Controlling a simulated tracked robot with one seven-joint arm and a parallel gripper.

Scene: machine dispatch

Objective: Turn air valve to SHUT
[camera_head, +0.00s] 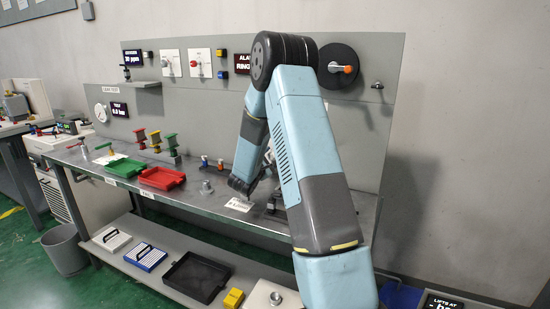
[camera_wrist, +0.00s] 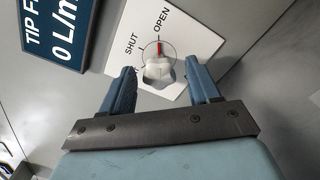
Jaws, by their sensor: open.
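The air valve is a white lobed knob (camera_wrist: 158,72) on a white plate (camera_wrist: 190,48) marked SHUT and OPEN. Its red pointer (camera_wrist: 158,48) points up between the two words, closer to the OPEN mark. My gripper (camera_wrist: 162,83) is open, with one blue finger on each side of the knob in the wrist view. Gaps show between the knob and both fingers. How far the fingertips are from the plate is hard to tell. In the head view my arm hides the gripper and this valve.
A blue sign reading TIP F... 0 L/min (camera_wrist: 62,30) is beside the valve plate. The grey panel (camera_head: 220,100) carries other dials and a black disc with an orange-tipped handle (camera_head: 340,67). The bench (camera_head: 215,205) holds a red tray (camera_head: 162,178) and a green tray (camera_head: 125,167).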

